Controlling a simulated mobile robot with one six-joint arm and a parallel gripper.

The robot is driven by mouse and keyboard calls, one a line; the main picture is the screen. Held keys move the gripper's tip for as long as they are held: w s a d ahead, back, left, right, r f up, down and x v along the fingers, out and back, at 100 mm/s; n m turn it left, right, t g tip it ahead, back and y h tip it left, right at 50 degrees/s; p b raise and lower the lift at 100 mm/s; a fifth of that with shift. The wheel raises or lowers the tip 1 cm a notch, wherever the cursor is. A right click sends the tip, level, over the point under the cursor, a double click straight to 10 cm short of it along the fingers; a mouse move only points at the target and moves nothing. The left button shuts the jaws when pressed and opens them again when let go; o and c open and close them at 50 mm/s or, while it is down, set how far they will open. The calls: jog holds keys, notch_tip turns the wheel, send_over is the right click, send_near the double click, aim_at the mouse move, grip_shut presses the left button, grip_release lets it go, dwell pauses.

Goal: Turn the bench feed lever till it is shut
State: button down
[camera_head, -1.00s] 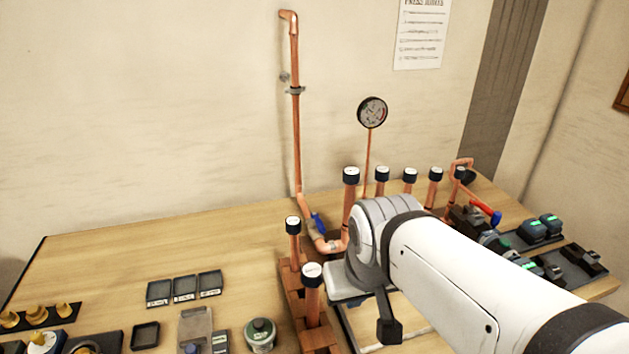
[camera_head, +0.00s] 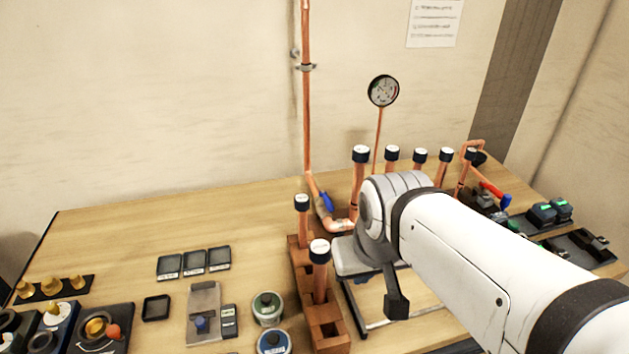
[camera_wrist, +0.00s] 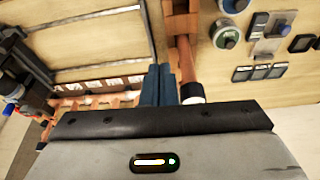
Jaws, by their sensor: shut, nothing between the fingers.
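A blue lever (camera_head: 326,201) sits on the copper pipe (camera_head: 306,120) that comes down the wall to the bench, left of my arm. A second lever, red with a blue tip (camera_head: 495,193), is at the right end of the pipe row. I cannot tell for certain which is the bench feed lever. In the wrist view my gripper (camera_wrist: 158,75) has its two blue-grey fingers together and empty, beside a capped copper stub (camera_wrist: 187,65). Red and blue parts show at that view's left edge.
Several capped upright copper stubs (camera_head: 360,170) and a gauge (camera_head: 383,91) stand close around my arm. Small black trays (camera_head: 194,262) and tins (camera_head: 267,307) lie left. Bare bench lies at the back left.

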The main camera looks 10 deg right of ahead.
aim_at(329, 204)
jog(key=c, duration=2.1)
grip_release()
